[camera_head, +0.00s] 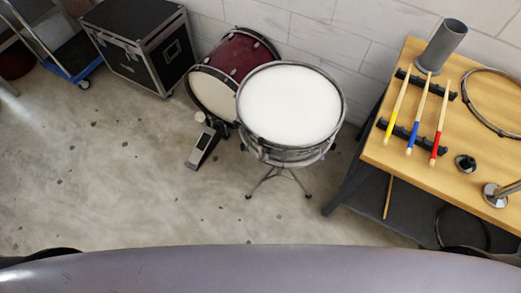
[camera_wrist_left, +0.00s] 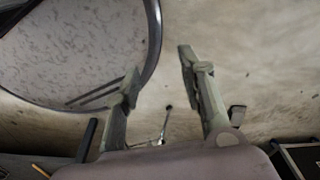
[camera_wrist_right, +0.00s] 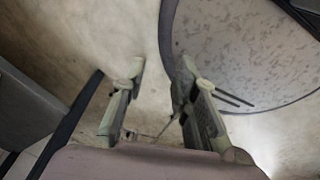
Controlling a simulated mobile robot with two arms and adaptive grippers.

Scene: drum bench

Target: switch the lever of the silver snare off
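The silver snare (camera_head: 290,105) stands on its tripod stand in the head view, white head up. I cannot make out its lever there. My grippers are not seen in the head view; only dark shapes show at its bottom corners. In the left wrist view my left gripper (camera_wrist_left: 158,75) is open and empty. A large grey, speckled round surface with a rim (camera_wrist_left: 152,50) fills the upper left, overlapping one finger in the picture. My right gripper (camera_wrist_right: 160,68) is open and empty too, with a similar round surface (camera_wrist_right: 255,50) at upper right. I cannot tell what this surface is.
A red bass drum (camera_head: 238,55) and its pedal (camera_head: 203,148) stand left of the snare. A wooden bench (camera_head: 393,155) at right holds colored-tip drumsticks (camera_head: 420,115), a grey cylinder (camera_head: 445,45) and a hoop (camera_head: 470,85). A black case (camera_head: 135,55) stands upper left. Floor in front is clear.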

